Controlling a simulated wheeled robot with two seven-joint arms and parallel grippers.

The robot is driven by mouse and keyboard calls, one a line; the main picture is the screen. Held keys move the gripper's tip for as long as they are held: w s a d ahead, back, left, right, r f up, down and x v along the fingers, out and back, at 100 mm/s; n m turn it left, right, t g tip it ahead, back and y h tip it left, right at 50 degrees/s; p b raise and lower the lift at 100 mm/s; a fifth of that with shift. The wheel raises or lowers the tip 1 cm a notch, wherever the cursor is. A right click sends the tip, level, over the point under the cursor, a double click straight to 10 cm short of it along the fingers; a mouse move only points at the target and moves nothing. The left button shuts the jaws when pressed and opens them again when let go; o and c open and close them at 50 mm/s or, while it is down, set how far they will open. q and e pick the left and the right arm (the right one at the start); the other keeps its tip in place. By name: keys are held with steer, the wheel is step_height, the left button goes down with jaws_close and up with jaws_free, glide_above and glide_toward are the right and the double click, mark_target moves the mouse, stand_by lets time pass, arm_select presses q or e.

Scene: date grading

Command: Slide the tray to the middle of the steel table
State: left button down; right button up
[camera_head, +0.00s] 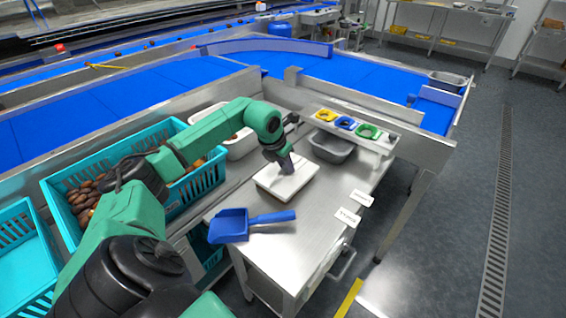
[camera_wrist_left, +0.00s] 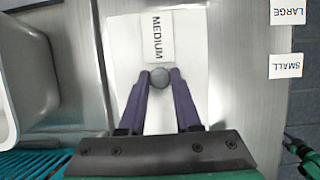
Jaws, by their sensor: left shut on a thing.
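A flat white tray (camera_head: 300,180) lies on the steel table (camera_head: 312,235), toward the back left part of its top. It also shows in the left wrist view (camera_wrist_left: 196,60), with a round grey knob (camera_wrist_left: 159,77) over it and a MEDIUM card (camera_wrist_left: 159,38) at its far end. My left gripper (camera_head: 288,171) comes down over the tray from the left. In the wrist view its two purple fingers are closed on the grey knob from both sides. The gripper hides part of the tray in the head view.
A blue scoop (camera_head: 229,226) lies at the table's front left. LARGE (camera_head: 361,198) and SMALL (camera_head: 347,217) cards lie near the right edge. A grey bin (camera_head: 330,147) and a rack with coloured rings (camera_head: 346,123) stand behind. Teal crates (camera_head: 212,175) stand left. The table's front middle is clear.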

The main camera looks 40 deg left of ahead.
mark_target(298, 176)
arm_select(q)
steer(key=shift+d+p, duration=0.45)
steer(key=shift+d, duration=1.45)
steer(key=shift+w+d+p, duration=0.1)
steer(key=shift+d+p, duration=0.35)
steer(key=shift+d, duration=1.95)
steer(key=c, duration=0.5)
jaws_free()
steer(key=o, duration=0.4)
steer(key=shift+r, duration=0.15)
